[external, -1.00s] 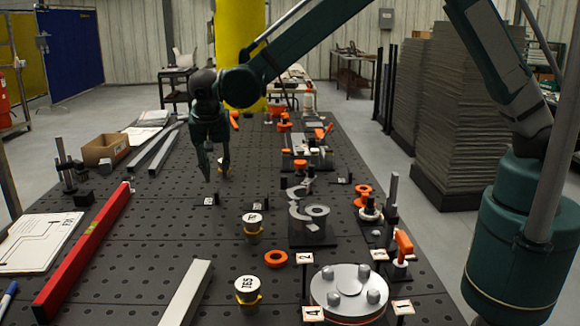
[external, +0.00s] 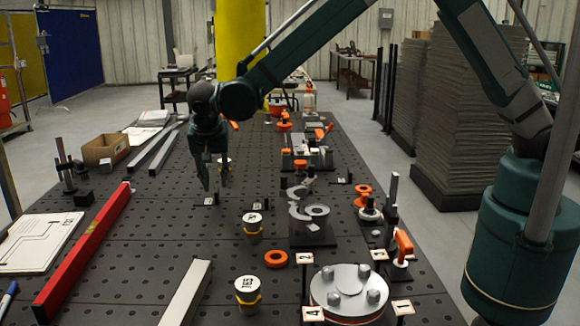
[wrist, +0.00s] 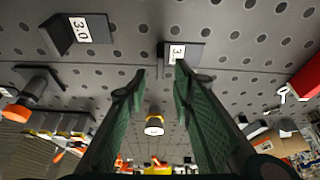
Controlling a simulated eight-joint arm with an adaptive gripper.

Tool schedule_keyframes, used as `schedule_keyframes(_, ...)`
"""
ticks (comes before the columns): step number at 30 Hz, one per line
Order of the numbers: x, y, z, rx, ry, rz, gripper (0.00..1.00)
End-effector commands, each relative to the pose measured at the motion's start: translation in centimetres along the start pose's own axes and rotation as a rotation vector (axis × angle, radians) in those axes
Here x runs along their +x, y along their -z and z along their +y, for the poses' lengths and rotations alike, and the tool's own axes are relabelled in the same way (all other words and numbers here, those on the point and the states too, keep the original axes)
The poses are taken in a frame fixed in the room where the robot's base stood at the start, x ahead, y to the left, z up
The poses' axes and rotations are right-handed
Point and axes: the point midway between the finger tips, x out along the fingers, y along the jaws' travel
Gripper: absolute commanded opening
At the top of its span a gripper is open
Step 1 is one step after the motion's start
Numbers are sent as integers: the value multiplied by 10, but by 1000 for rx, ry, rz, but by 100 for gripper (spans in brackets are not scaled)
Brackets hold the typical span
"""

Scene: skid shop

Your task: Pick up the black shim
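A small black shim with a white label (wrist: 190,50) lies on the dark perforated table, just beyond my fingertips in the wrist view. In the external view this shim (external: 211,199) sits just below my gripper. A second black shim, labelled 3.0 (wrist: 97,27), is at the upper left of the wrist view and right of my gripper in the external view (external: 262,204). My gripper (external: 215,187) is open and empty, its fingers pointing down, and seems a little above the table. In the wrist view its two green fingers (wrist: 159,76) are spread apart.
A red level (external: 85,250) and metal bars lie on the left. White-topped yellow cylinders (external: 248,290) stand in front, near an orange ring (external: 276,259). Fixtures with orange clamps line the right. An open cardboard box (external: 105,149) stands at the back left. Bare table surrounds the nearer shim.

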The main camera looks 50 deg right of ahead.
Motion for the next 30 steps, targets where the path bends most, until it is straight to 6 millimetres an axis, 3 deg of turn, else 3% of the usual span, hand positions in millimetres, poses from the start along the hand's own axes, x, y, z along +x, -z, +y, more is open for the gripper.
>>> schedule_keyframes(11, 4, 0, 0, 0, 0, 0, 25)
schedule_keyframes(24, 46, -1, -1, -1, 0, 0, 25)
schedule_keyframes(30, 52, -1, -1, -1, 0, 0, 25)
